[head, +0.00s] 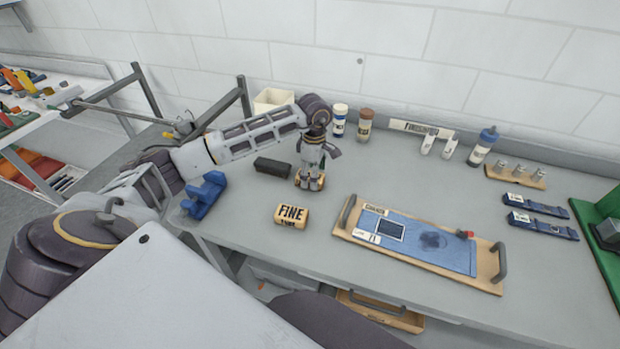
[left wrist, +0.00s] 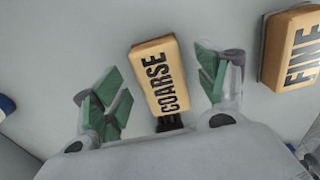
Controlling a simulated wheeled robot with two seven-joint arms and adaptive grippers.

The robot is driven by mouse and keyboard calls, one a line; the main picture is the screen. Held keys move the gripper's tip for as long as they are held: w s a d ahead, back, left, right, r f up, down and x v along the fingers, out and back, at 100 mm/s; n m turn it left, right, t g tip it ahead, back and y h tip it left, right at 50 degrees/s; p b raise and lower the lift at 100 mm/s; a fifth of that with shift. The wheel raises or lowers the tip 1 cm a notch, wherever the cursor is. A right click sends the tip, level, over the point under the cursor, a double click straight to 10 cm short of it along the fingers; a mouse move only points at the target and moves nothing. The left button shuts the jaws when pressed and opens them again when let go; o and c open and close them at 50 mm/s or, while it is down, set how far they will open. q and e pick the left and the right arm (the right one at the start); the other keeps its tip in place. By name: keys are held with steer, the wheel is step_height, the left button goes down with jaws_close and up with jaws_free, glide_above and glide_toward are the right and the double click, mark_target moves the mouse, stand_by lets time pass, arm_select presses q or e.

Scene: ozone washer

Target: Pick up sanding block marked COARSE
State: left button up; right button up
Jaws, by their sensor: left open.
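The sanding block marked COARSE (left wrist: 160,78) is a tan block with black lettering, lying on the grey table. In the left wrist view it sits between the two green-padded fingers of my left gripper (left wrist: 160,92), with a gap on each side. My left gripper is open, pointing down. In the head view my left gripper (head: 309,181) is over the table and mostly hides the COARSE block. A similar tan block marked FINE (head: 292,214) lies nearer the front edge; it also shows in the left wrist view (left wrist: 294,50). My right gripper is not in view.
A black block (head: 272,166) and a blue tool (head: 204,195) lie left of the gripper. A wooden tray (head: 487,284) with handles holds a blue board at right. Bottles (head: 365,125) stand along the wall. Bare table lies between the gripper and the bottles.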

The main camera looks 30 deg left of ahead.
arm_select(q)
steer(key=shift+f, duration=0.7)
steer(key=c, duration=1.1)
steer(key=shift+r, duration=0.15)
steer(key=shift+c, duration=0.2)
steer(key=shift+r, duration=0.55)
step_height(320, 180, up, 7)
steer(key=shift+f+b, duration=0.2)
steer(key=shift+b, duration=0.3)
steer(key=shift+r, duration=1)
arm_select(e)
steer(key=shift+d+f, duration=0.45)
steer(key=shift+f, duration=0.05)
